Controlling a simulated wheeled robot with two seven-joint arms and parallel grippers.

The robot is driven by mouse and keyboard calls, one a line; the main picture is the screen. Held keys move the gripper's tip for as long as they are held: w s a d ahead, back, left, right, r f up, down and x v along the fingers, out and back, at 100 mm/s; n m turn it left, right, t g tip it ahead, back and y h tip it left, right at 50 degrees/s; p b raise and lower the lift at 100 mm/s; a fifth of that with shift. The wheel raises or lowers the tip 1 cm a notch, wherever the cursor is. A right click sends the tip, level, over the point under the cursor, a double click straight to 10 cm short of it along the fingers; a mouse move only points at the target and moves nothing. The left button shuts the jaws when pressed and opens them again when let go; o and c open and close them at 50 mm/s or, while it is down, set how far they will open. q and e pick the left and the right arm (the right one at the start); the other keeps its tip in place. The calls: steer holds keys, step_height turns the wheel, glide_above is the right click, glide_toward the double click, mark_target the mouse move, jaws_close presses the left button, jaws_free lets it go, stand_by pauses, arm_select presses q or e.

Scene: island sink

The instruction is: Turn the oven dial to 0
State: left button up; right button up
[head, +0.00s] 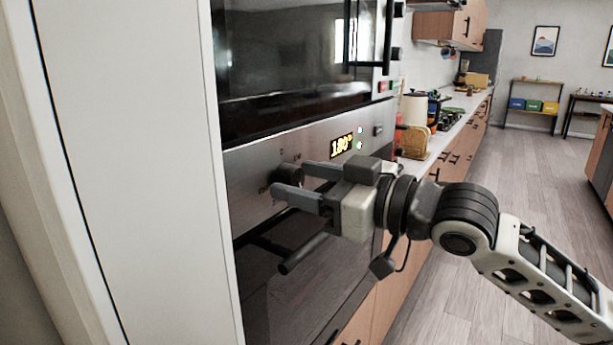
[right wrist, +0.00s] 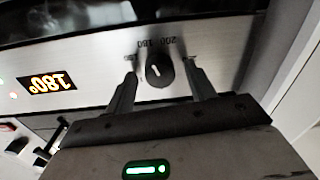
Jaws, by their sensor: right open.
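The oven dial (head: 288,176) is a dark round knob on the steel control panel, partly hidden behind my gripper in the head view. In the right wrist view the dial (right wrist: 159,71) shows a white pointer mark, with the printed numbers 180 and 200 beside its edge. The oven display (head: 342,144) glows orange and reads 180°. My right gripper (head: 287,183) is open, with one finger on each side of the dial. In the right wrist view gaps show between the fingers (right wrist: 160,85) and the dial. My left gripper is not in view.
A dark oven handle (head: 290,258) sticks out below the gripper. A tall white panel (head: 130,170) stands left of the oven. A counter (head: 450,125) with a kettle and other items runs off to the right. The wooden floor (head: 520,180) is clear.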

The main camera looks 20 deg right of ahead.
steer(key=c, duration=1)
